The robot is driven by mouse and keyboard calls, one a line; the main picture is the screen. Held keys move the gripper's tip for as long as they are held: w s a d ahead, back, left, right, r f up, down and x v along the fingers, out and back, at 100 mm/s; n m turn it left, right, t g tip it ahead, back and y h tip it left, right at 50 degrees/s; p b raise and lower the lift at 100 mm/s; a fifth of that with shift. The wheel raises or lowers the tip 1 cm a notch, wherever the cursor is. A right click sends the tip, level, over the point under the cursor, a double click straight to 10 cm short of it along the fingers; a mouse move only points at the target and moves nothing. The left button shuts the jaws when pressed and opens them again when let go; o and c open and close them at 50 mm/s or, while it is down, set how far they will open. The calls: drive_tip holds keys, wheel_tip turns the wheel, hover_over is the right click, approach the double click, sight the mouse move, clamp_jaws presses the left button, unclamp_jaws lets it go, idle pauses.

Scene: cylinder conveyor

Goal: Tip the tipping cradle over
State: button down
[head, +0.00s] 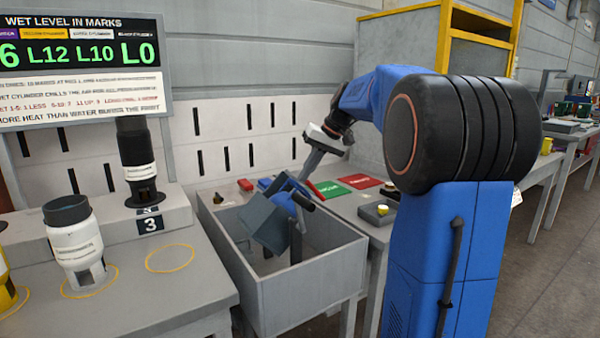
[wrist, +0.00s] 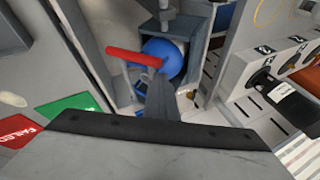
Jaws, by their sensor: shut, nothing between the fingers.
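The tipping cradle (head: 262,224) is a dark grey-blue box, tilted, with a blue round part (head: 286,203) at its side, inside a grey open bin (head: 310,275). In the wrist view the cradle's box (wrist: 150,32) is at the top, with the blue round part (wrist: 163,58) below it and a red bar (wrist: 128,57) reaching left. My gripper (head: 303,177) is shut and empty, pointing down beside the cradle's blue side. In the wrist view my gripper (wrist: 156,74) overlaps the blue part, close to the red bar's right end. I cannot tell whether they touch.
A white cylinder (head: 73,245) and a black-and-white cylinder (head: 138,165) stand on the left bench. A yellow-topped button box (head: 378,212) sits to the right. The bin walls surround the cradle.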

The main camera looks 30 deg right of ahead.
drive_tip(key=shift+w+d+f+m+y, duration=0.1)
drive_tip(key=shift+d+f+m+y, duration=0.05)
drive_tip(key=shift+d+f+y, duration=0.4)
drive_tip(key=shift+s+d+f+m+y, duration=0.1)
drive_tip(key=shift+d+f+y, duration=0.25)
drive_tip(key=shift+d, duration=0.3)
drive_tip(key=shift+w+d+f+m+y, duration=0.15)
drive_tip(key=shift+d+f+y, duration=0.2)
drive_tip(key=shift+d+y, duration=0.2)
drive_tip(key=d+f+y, duration=0.2)
drive_tip(key=d+f, duration=0.3)
drive_tip(key=f, duration=0.7)
drive_tip(key=shift+f+y, duration=0.3)
drive_tip(key=shift+y, duration=0.05)
drive_tip(key=shift+f, duration=0.1)
